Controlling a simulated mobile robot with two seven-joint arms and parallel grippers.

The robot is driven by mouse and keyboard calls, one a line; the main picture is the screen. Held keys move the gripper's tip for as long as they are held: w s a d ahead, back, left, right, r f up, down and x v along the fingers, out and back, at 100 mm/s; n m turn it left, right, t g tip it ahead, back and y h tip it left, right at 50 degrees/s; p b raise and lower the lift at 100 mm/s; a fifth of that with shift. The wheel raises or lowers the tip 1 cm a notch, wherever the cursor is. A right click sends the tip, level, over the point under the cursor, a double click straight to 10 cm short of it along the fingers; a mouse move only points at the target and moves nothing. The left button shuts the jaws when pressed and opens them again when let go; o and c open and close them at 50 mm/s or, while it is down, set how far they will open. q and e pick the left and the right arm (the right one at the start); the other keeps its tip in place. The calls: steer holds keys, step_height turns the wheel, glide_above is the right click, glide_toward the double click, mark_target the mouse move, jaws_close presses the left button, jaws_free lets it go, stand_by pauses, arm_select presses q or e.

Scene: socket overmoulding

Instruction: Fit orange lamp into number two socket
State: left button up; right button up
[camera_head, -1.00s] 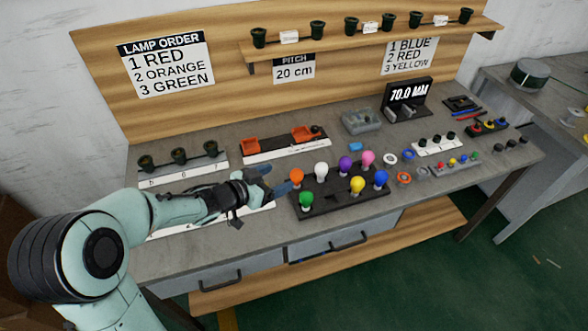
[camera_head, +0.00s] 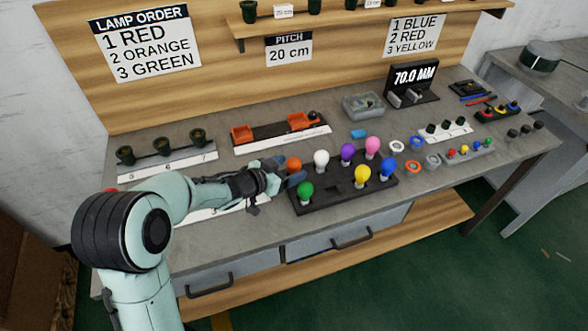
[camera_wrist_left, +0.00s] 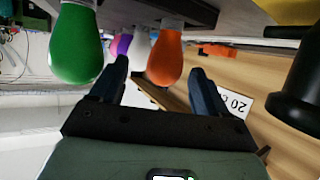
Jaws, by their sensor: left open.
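The orange lamp (camera_head: 293,163) stands at the left back corner of the black lamp rack (camera_head: 337,198). My left gripper (camera_head: 286,178) is open at that corner, its fingers pointing toward the lamp. In the left wrist view the orange lamp (camera_wrist_left: 165,60) shows between the two open finger pads of my gripper (camera_wrist_left: 160,82), with gaps on both sides. My arm covers much of the front white strip (camera_head: 240,206), where a 3 is readable; I cannot make out a number two socket. A dark round part (camera_wrist_left: 298,85) stands at the wrist view's right edge. My right gripper is not in view.
The green lamp (camera_head: 305,189) stands close to my gripper, and a white lamp (camera_head: 321,159) is right of the orange one. Several black sockets stand on a numbered strip (camera_head: 170,162) behind my arm. An orange-and-black fixture (camera_head: 275,133) lies behind the rack. A lamp-order sign (camera_head: 145,43) hangs above.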

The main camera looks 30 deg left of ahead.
mark_target(297, 163)
arm_select(q)
steer(key=x, duration=0.5)
steer(key=shift+a+b, duration=0.3)
steer(key=shift+b, duration=0.1)
steer(key=c, duration=1.1)
steer(key=shift+o, duration=0.2)
